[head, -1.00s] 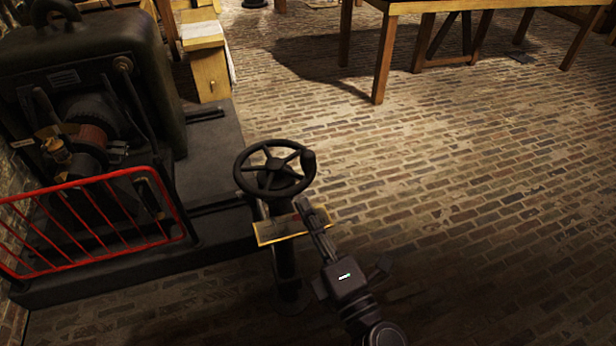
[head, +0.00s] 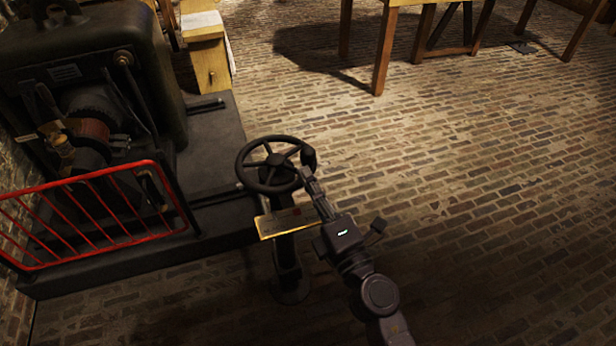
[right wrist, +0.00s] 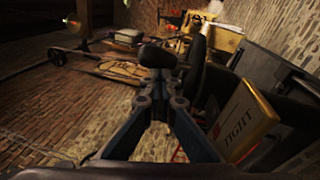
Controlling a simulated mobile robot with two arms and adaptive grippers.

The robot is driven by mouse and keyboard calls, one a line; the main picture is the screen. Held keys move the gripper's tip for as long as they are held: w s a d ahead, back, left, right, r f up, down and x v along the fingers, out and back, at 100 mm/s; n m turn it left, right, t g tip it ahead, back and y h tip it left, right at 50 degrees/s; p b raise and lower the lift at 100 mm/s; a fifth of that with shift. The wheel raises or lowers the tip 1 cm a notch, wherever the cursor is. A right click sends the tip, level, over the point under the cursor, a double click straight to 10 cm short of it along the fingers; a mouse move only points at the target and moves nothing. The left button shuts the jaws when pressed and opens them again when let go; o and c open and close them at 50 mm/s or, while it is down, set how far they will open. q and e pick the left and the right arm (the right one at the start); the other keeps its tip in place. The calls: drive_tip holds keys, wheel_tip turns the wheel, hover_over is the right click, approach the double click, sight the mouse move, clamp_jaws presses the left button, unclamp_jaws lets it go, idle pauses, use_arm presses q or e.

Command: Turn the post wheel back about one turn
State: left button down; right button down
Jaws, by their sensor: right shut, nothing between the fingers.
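The dark post wheel (head: 251,178) has several spokes and stands on a post in the head view. Its upright knob (head: 308,157) is on the right side of the rim. My right gripper (head: 306,173) is shut and empty, its fingertips just below the knob. In the right wrist view the shut fingertips (right wrist: 164,78) point at the dark knob (right wrist: 157,54); I cannot tell whether they touch it. A brass plate (head: 283,223) is fixed to the post under the wheel. It reads "TIGHT" in the right wrist view (right wrist: 243,122). My left gripper is not in view.
A large dark machine (head: 90,60) on a dark plinth (head: 215,140) stands left of the post, behind a red railing (head: 90,178). A wooden table (head: 383,50) stands at the back. The brick floor (head: 480,180) to the right is clear.

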drive_tip(key=shift+w+d+n, duration=0.1)
drive_tip(key=shift+d+n, duration=0.05)
drive_tip(key=shift+n, duration=0.15)
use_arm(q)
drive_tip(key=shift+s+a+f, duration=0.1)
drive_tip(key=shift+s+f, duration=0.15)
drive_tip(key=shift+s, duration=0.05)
use_arm(e)
drive_tip(key=shift+w+d+g+y, duration=0.2)
drive_tip(key=shift+g+y, duration=0.2)
drive_tip(key=shift+y, duration=0.2)
drive_tip(key=shift+d+n, duration=0.15)
drive_tip(key=shift+n, duration=0.15)
drive_tip(key=shift+w+y, duration=0.15)
drive_tip(key=shift+y, duration=0.25)
